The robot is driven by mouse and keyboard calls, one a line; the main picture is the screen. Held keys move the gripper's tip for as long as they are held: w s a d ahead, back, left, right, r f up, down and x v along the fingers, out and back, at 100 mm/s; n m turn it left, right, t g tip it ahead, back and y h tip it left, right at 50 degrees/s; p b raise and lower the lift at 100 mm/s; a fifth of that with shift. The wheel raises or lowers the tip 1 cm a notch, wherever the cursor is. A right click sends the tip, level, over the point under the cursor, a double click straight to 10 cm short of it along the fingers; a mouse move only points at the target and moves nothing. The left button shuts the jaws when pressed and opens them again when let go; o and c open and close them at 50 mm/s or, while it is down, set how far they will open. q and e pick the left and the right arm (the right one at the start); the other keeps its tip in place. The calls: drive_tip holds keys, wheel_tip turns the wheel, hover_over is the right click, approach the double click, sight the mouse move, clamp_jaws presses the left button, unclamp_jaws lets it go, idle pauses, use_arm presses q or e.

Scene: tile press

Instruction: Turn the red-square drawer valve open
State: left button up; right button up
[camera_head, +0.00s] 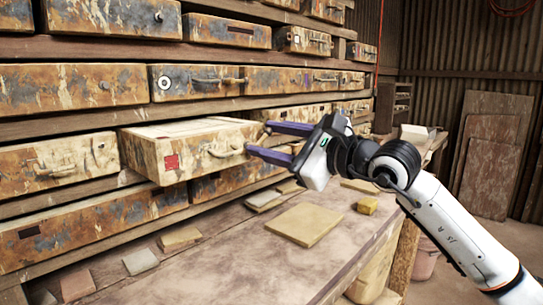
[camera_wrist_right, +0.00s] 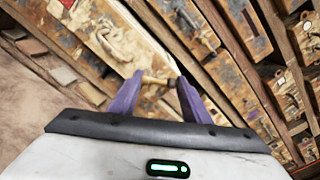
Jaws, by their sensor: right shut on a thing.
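The red-square drawer (camera_head: 200,152) sticks out from the rack, with a red square on the left of its front and a pale top. Its front bears a curved pull (camera_head: 228,151). My right gripper (camera_head: 258,138) is at the right end of this front, its two purple fingers pointing left. In the right wrist view, my right gripper (camera_wrist_right: 160,79) is closed on a short tan bar (camera_wrist_right: 154,80) between its fingertips. The fingers partly hide the bar, and I cannot tell how it joins the drawer. My left gripper is not in view.
Other worn drawers (camera_head: 75,88) fill the rack above, below and beside. A wooden bench (camera_head: 240,245) lies below, with a tan tile (camera_head: 305,224), several smaller tiles and a yellow block (camera_head: 367,205). Boards (camera_head: 490,165) lean on the far wall. The bench's front middle is clear.

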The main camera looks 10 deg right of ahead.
drive_tip(key=n, duration=0.1)
drive_tip(key=n+b, duration=0.1)
drive_tip(key=a+n+b, duration=0.1)
drive_tip(key=n, duration=0.1)
drive_tip(key=shift+s+f, duration=0.2)
drive_tip(key=shift+s, duration=0.05)
drive_tip(key=n+b, duration=0.1)
drive_tip(key=n, duration=0.1)
drive_tip(key=shift+s+a+r+n+b, duration=0.1)
drive_tip(key=shift+a+n+b, duration=0.05)
drive_tip(key=shift+n+b, duration=0.2)
drive_tip(key=shift+s+a+n+b, duration=0.15)
drive_tip(key=shift+n+b, duration=0.2)
drive_tip(key=shift+n, duration=0.6)
drive_tip(key=shift+s+a+n+b, duration=0.15)
drive_tip(key=shift+n+b, duration=0.2)
drive_tip(key=shift+n, duration=0.55)
drive_tip(key=shift+w, duration=0.1)
drive_tip(key=o, duration=0.9)
drive_tip(key=shift+o, duration=0.2)
drive_tip(key=shift+r, duration=0.2)
drive_tip(key=shift+d+r, duration=0.1)
drive_tip(key=shift+d, duration=0.05)
